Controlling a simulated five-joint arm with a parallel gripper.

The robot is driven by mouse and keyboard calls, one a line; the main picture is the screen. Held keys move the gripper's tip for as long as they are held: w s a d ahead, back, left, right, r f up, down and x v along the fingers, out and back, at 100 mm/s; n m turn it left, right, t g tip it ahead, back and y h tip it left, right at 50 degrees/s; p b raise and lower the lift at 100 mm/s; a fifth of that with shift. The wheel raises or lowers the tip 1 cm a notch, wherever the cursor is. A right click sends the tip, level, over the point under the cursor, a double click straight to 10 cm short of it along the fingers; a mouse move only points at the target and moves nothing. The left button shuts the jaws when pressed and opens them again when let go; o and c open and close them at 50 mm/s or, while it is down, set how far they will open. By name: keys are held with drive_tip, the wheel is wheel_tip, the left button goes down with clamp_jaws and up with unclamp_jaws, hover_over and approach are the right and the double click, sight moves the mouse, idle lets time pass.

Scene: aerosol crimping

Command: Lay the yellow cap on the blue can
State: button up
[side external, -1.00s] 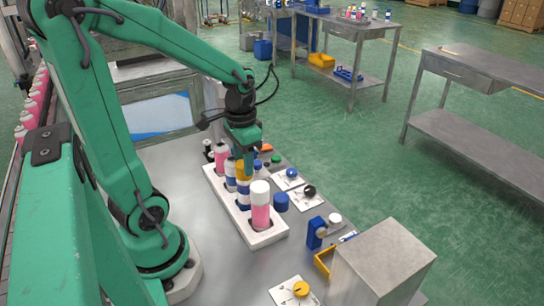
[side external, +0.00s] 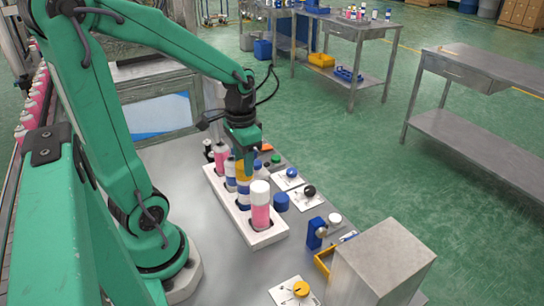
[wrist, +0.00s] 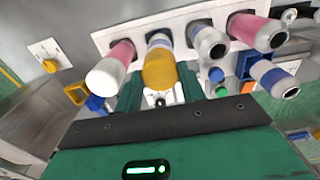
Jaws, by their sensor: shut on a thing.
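The yellow cap (side external: 242,169) is held between the fingers of my gripper (side external: 245,165) over the white tray. In the wrist view the cap (wrist: 160,70) sits between my green fingertips (wrist: 160,88). A blue and white can (side external: 243,189) stands upright in the tray directly below the cap. In the wrist view the can (wrist: 158,40) shows just behind the cap and lines up with it. The cap hides the can's top, so I cannot tell whether the two touch.
The white tray (side external: 258,239) also holds a pink can with a white cap (side external: 260,206) in front, and further cans behind. A blue cap (side external: 281,202), a blue block (side external: 316,232) and a grey box (side external: 382,262) stand to the right.

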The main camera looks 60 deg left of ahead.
drive_tip(key=o, duration=0.8)
drive_tip(key=shift+r, duration=0.2)
drive_tip(key=shift+r, duration=2.8)
drive_tip(key=shift+r, duration=3)
